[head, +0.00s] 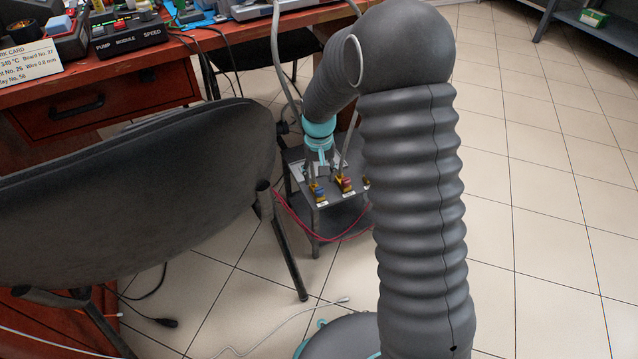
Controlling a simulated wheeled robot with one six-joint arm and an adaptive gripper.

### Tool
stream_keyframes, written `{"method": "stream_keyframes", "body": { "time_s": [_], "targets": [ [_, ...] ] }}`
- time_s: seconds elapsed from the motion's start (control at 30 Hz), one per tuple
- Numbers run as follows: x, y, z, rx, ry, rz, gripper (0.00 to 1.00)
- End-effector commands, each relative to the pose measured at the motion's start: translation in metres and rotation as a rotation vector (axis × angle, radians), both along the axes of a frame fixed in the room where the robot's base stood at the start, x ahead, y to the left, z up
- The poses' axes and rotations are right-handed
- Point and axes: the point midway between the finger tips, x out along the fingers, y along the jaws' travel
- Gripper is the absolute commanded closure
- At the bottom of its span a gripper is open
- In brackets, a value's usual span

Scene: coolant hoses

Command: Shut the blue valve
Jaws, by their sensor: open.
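The blue valve (319,192), a small blue part on a brass fitting, is on the small grey stand (330,204) between the chair and my arm. A red valve (346,184) on a similar brass fitting is just right of it. A bit of another brass fitting (367,182) shows at the edge of my arm and is mostly hidden. My gripper (320,170) points down over the stand, just behind the blue valve in the picture. It is open and small in view; I cannot tell whether it touches anything. The valve's handle angle is too small to read.
A black chair (150,185) fills the left, close to the stand. A red workbench (190,70) with tools is behind it. Grey hoses (352,140) rise from the stand, and red cables (330,238) hang below. Open tiled floor (560,200) lies to the right.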

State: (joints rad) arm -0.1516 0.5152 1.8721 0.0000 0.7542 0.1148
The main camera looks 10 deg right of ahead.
Motion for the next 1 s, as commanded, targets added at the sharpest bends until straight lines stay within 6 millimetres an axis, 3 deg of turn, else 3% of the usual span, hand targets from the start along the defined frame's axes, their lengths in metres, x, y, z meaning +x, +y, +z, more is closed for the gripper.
{"method": "stream_keyframes", "body": {
  "time_s": [0.2,0.4,1.0],
  "targets": [
    [0.000,0.000,0.043,0.000,-0.004,0.000,0.48],
    [0.000,0.000,0.066,0.000,-0.002,0.000,0.48],
    [0.000,0.000,0.073,0.000,0.000,0.000,0.48]
  ]
}}
